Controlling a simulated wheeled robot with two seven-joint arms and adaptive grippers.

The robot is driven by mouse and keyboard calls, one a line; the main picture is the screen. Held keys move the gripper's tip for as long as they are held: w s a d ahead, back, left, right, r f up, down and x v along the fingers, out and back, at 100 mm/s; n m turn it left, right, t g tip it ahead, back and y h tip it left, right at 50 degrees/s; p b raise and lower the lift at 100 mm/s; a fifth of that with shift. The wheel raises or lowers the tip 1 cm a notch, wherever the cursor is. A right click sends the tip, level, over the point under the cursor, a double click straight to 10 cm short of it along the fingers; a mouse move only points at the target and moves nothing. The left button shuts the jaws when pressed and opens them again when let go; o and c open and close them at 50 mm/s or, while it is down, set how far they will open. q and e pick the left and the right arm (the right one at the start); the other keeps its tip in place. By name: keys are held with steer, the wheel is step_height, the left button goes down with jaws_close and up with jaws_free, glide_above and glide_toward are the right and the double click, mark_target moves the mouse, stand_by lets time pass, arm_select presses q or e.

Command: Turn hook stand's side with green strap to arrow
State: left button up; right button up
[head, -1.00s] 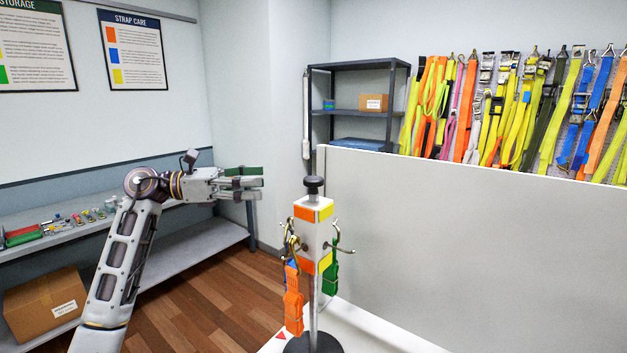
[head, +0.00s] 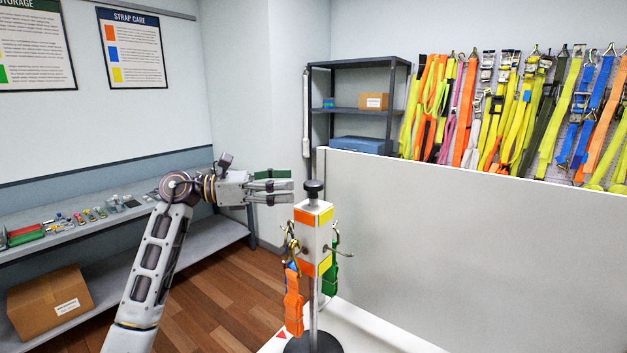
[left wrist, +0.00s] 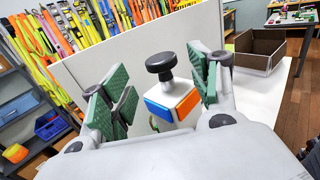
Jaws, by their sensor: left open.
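The hook stand (head: 313,235) is a white square post with a black knob (head: 314,189) on top and a dark round base. Its two faces toward the head camera carry orange and yellow labels. An orange strap (head: 293,302) hangs at its front left, with a bit of blue behind it. The green strap (head: 331,277) hangs on its right side. A red arrow (head: 281,335) lies on the white table left of the base. My left gripper (head: 290,186) is open, just left of the knob. In the left wrist view the stand's blue and orange labels (left wrist: 173,105) show between the open fingers.
A pale upright panel (head: 450,240) stands behind and right of the stand. Straps hang on the wall beyond it. The space left of the stand is free apart from my arm.

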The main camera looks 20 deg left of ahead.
mark_target(313, 182)
arm_select(q)
steer(key=shift+p+x, duration=1.05)
steer(key=shift+x, duration=2.55)
jaws_close()
